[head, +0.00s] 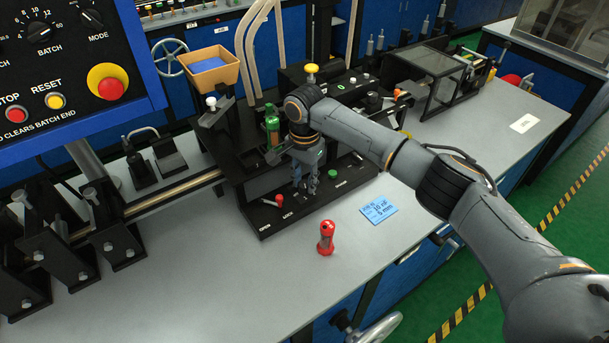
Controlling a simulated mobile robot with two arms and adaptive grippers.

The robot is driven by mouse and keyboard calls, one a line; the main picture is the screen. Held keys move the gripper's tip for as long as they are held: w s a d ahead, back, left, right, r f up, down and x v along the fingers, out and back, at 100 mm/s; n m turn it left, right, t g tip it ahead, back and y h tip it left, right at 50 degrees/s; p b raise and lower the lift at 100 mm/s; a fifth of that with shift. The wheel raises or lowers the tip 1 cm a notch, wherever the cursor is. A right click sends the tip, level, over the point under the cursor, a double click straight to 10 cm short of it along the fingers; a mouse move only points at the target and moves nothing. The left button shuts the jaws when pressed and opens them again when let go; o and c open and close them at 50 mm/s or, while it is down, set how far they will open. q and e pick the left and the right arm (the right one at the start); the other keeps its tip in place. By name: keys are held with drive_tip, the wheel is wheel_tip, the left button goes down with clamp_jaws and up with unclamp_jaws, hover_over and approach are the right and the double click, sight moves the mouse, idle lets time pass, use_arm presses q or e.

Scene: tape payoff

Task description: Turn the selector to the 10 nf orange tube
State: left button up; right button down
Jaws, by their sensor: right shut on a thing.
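My right gripper (305,188) points down over the black base plate (262,222), between the white label LOCK and a green button. It is shut on what seems to be the selector, which its fingers hide; I cannot read its setting. A green-capped tube (272,126) stands upright just left of my wrist. I cannot make out an orange tube clearly. My left gripper is not in view.
A red lever (272,201) sits on the plate's front left by OPEN and LOCK. A tan bin (213,68) stands behind at left. A control panel (75,65) fills the upper left. The grey bench front (200,285) is clear.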

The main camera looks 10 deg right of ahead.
drive_tip(key=n+p, duration=0.4)
drive_tip(key=shift+s+r, duration=0.1)
drive_tip(key=shift+r, duration=0.05)
drive_tip(key=n+p, duration=0.2)
drive_tip(key=n, duration=0.1)
drive_tip(key=n+p, duration=0.1)
drive_tip(key=n, duration=0.1)
drive_tip(key=shift+n, duration=0.3)
drive_tip(key=n+p, duration=0.1)
drive_tip(key=n, duration=0.1)
drive_tip(key=shift+n, duration=0.4)
drive_tip(key=n, duration=0.1)
drive_tip(key=n+p, duration=0.1)
drive_tip(key=n, duration=0.1)
drive_tip(key=shift+f+n, duration=0.2)
drive_tip(key=shift+n, duration=0.1)
drive_tip(key=n, duration=0.3)
drive_tip(key=shift+n, duration=0.3)
drive_tip(key=shift+n+p, duration=0.3)
drive_tip(key=shift+n, duration=1.1)
